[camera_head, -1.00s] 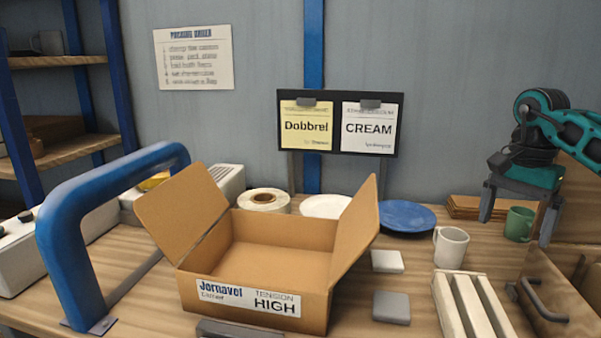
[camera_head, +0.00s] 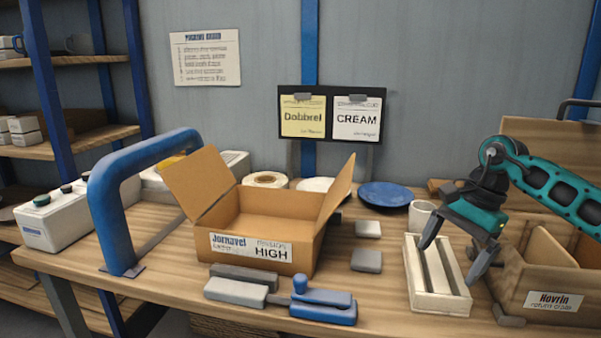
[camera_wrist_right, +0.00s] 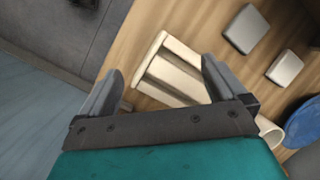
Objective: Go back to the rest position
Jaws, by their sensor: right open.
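My right gripper (camera_head: 456,262) is open and empty in the head view, with its fingers pointing down above the cream slotted rack (camera_head: 421,273). In the right wrist view its two spread fingers (camera_wrist_right: 158,88) show with the rack (camera_wrist_right: 165,68) beyond them and nothing between them. My left gripper is not in view. An open cardboard box (camera_head: 262,226) labelled "Jornavel" and "HIGH" stands mid-table. A blue plate (camera_head: 386,195) lies behind it to the right. A white mug (camera_head: 420,214) is partly hidden by my right arm.
A brown crate labelled "Hovrin" (camera_head: 548,280) stands at the right, close to my right arm. Two grey blocks (camera_head: 367,261) lie beside the box. A blue stapler-like tool (camera_head: 322,305) lies near the front edge. A blue arch (camera_head: 112,215) stands at the left.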

